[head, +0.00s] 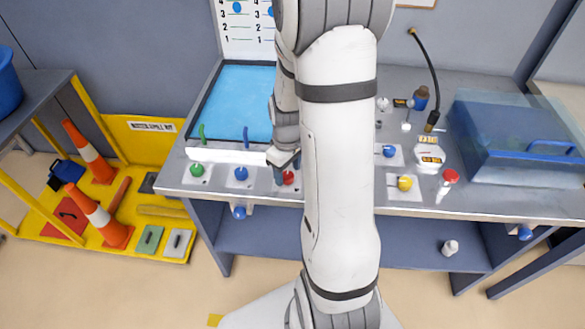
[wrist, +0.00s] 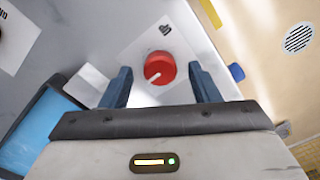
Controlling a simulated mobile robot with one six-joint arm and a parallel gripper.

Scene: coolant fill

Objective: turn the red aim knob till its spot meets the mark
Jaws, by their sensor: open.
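The red knob (wrist: 160,68) is round, on a white plate (wrist: 140,52), with a short white line pointing to the lower left in the wrist view. A small dark symbol is on the plate beyond it. In the head view the knob (head: 289,178) shows at the bench front, partly hidden by my gripper. My gripper (wrist: 161,72) is open, with one blue finger either side of the knob and a gap to each. I cannot tell how high the fingertips are. I cannot make out which spot and mark belong to the red knob.
Green (head: 197,169) and blue (head: 241,173) knobs sit left of the red one. A blue-filled tray (head: 247,90) lies behind, below a numbered panel (head: 246,28) with blue dots. My arm covers the bench middle. A yellow knob (head: 405,183) is on the right.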

